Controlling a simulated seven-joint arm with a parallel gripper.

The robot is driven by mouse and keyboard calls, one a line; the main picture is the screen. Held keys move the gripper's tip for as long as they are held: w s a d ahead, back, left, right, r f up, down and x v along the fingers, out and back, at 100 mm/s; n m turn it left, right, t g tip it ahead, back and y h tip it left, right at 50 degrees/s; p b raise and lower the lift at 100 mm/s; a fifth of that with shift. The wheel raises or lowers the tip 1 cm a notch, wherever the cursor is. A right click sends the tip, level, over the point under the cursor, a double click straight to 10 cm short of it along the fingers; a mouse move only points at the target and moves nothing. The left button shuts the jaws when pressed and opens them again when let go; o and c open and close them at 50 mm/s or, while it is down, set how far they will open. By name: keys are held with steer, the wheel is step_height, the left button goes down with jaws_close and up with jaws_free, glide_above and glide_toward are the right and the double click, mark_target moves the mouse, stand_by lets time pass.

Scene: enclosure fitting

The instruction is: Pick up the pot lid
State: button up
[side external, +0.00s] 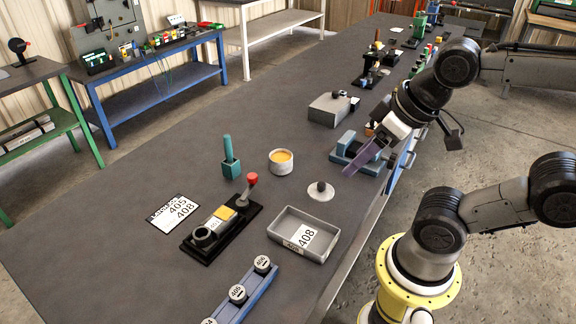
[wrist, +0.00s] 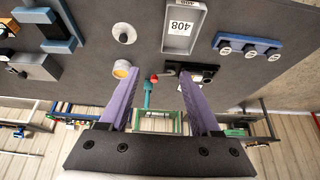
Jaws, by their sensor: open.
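The pot lid (side external: 320,192) is a pale round disc with a dark-topped knob. It lies flat on the dark workbench, and it also shows near the top of the wrist view (wrist: 124,33). The pot (side external: 281,161) is a short white cylinder with orange-yellow contents, standing open behind and left of the lid; it also shows in the wrist view (wrist: 122,69). My gripper (side external: 354,168) has purple fingers. It hangs above the bench, right of and higher than the lid. In the wrist view the fingers (wrist: 159,78) are spread apart with nothing held between them.
A grey tray (side external: 274,237) labelled 408 lies in front of the lid. A black fixture with a red knob (side external: 252,179) and a teal upright part (side external: 229,160) stand to the left. A blue block (side external: 352,147) is close to my gripper. The bench's left side is largely clear.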

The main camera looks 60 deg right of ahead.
steer(key=m+g, duration=0.6)
steer(key=m, duration=0.9)
glide_above(322, 184)
steer(key=f, duration=1.3)
steer(key=shift+d+f, duration=0.25)
steer(key=shift+d, duration=0.05)
steer(key=shift+a+f, duration=0.15)
steer(key=shift+f, duration=1.25)
steer(key=shift+a+f, duration=0.15)
steer(key=shift+f, duration=1.25)
jaws_close()
